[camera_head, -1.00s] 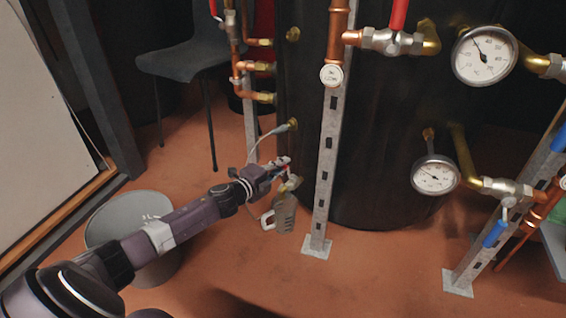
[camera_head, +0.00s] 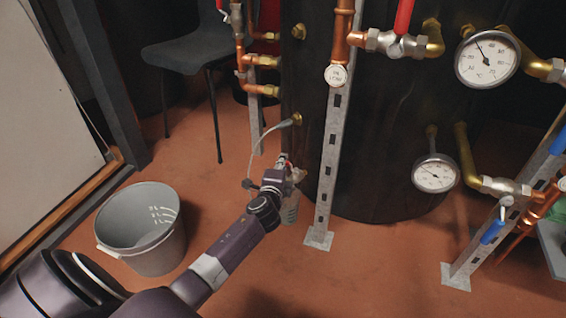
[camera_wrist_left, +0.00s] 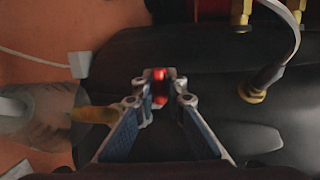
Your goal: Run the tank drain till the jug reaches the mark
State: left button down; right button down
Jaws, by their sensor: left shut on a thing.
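My left gripper (camera_head: 287,162) is low at the front left of the black tank (camera_head: 390,130). In the left wrist view, its fingertips (camera_wrist_left: 157,88) are shut on a small red handle (camera_wrist_left: 158,74). A brass drain spout (camera_wrist_left: 92,115) shows beside the fingers and points toward the jug. The clear jug (camera_head: 290,208) stands on the floor below the gripper, partly hidden by it. The jug also shows, blurred, at the left of the left wrist view (camera_wrist_left: 38,125). I cannot make out its mark or water level. My right gripper is not in view.
A grey bucket (camera_head: 150,255) stands on the floor at left. A slotted metal post (camera_head: 328,170) stands just right of the jug. A grey hose (camera_head: 268,130) runs to a brass fitting above the gripper. A dark chair (camera_head: 190,52) is behind.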

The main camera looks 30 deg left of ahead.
pick_arm(q)
jog(key=shift+f, duration=0.1)
jog(key=c, duration=2)
grip_release()
jog(key=shift+o, duration=0.2)
jog(key=v, duration=1.2)
